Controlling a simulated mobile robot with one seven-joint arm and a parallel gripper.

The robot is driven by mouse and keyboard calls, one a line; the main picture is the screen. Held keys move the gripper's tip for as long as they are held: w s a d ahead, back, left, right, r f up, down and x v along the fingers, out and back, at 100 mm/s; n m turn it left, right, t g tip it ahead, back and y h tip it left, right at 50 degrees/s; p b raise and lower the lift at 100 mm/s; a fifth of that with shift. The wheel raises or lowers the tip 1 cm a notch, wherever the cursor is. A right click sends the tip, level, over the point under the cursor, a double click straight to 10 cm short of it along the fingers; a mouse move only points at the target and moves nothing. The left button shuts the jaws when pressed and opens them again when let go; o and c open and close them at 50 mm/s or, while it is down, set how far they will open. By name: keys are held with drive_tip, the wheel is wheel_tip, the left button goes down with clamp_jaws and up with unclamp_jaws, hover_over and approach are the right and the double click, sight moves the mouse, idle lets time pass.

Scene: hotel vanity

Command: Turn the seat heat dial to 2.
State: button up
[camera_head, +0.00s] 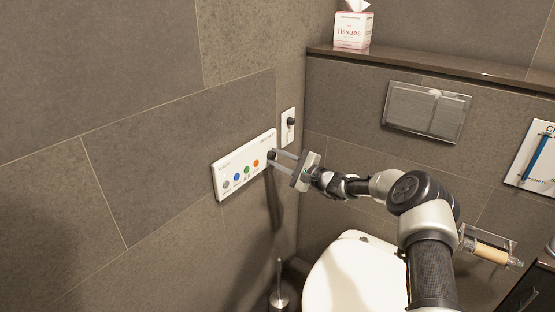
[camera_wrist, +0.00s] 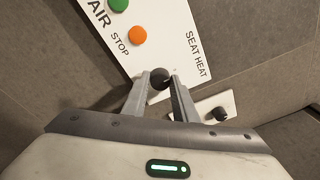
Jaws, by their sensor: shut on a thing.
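The seat heat dial (camera_wrist: 159,78) is a small dark round knob at the right end of a white control panel (camera_head: 222,172) on the tiled wall. My gripper (camera_head: 273,160) reaches it from the right, its two fingers on either side of the knob. In the wrist view my gripper (camera_wrist: 160,84) is shut on the dial near the "SEAT HEAT" label. The dial's setting marks and pointer are too small or hidden to read. The panel in the wrist view (camera_wrist: 165,30) also shows a green and an orange button.
A second white plate (camera_head: 288,113) with a dark knob (camera_head: 291,122) is close above right of the panel; it shows in the wrist view too (camera_wrist: 205,107). A toilet (camera_head: 350,270) stands below my arm. A tissue box (camera_head: 352,31) is on the ledge, above a flush plate (camera_head: 427,111).

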drive_tip(key=m+p, duration=0.1)
drive_tip(key=m, duration=0.5)
drive_tip(key=shift+r+g, duration=0.15)
drive_tip(key=shift+g, duration=0.15)
drive_tip(key=m, duration=0.3)
drive_tip(key=shift+w+m+g, duration=0.1)
drive_tip(key=shift+m+g, duration=0.2)
drive_tip(key=m, duration=0.3)
drive_tip(key=shift+p, duration=0.4)
drive_tip(key=m+g, duration=0.1)
drive_tip(key=m, duration=0.3)
drive_tip(key=shift+w+d, duration=0.1)
drive_tip(key=m+b, duration=0.1)
drive_tip(key=m, duration=0.4)
drive_tip(key=shift+y, duration=0.3)
drive_tip(key=shift+m, duration=0.3)
drive_tip(key=o, duration=1)
